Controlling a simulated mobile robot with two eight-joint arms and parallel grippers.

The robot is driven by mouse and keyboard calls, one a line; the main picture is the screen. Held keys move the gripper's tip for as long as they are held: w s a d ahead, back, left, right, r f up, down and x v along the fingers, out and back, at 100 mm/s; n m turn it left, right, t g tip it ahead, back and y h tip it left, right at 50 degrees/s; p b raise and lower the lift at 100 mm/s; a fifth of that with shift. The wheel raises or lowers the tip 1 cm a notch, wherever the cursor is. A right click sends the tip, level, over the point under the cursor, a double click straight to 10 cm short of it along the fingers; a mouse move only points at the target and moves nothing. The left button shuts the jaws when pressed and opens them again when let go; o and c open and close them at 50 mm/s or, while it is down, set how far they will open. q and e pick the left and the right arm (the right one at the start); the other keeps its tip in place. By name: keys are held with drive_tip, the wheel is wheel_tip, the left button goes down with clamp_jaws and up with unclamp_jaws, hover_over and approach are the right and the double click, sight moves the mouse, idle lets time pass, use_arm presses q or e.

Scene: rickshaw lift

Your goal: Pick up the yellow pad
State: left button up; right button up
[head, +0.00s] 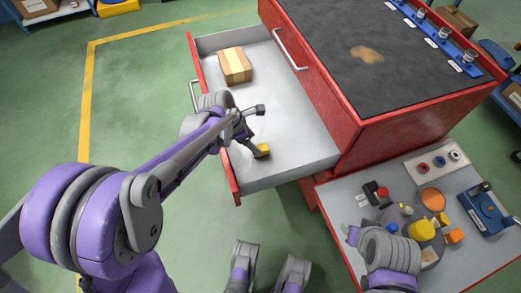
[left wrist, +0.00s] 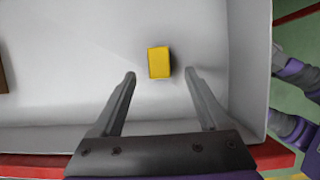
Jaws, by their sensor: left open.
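The yellow pad (head: 263,151) is a small yellow block lying on the floor of the open drawer (head: 290,155). In the left wrist view the pad (left wrist: 159,62) lies just beyond the fingertips, roughly centred between them. My left gripper (head: 262,131) is over the drawer, open and empty. In the left wrist view its two fingers (left wrist: 160,73) are spread wider than the pad. One finger comes close to the pad in the head view; I cannot tell whether it touches.
A cardboard box (head: 234,66) sits at the drawer's far end. The red cabinet (head: 345,118) stands to the right. A side table (head: 340,200) holds several small parts and a blue device (head: 485,215). Much of the drawer floor is bare.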

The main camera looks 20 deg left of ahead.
sight(260, 148)
use_arm(q)
drive_tip(key=b+x, duration=0.1)
drive_tip(key=x, duration=0.6)
drive_tip(key=shift+a+b, duration=0.1)
drive_tip(key=shift+b, duration=0.25)
drive_tip(key=shift+r, duration=0.1)
clamp_jaws()
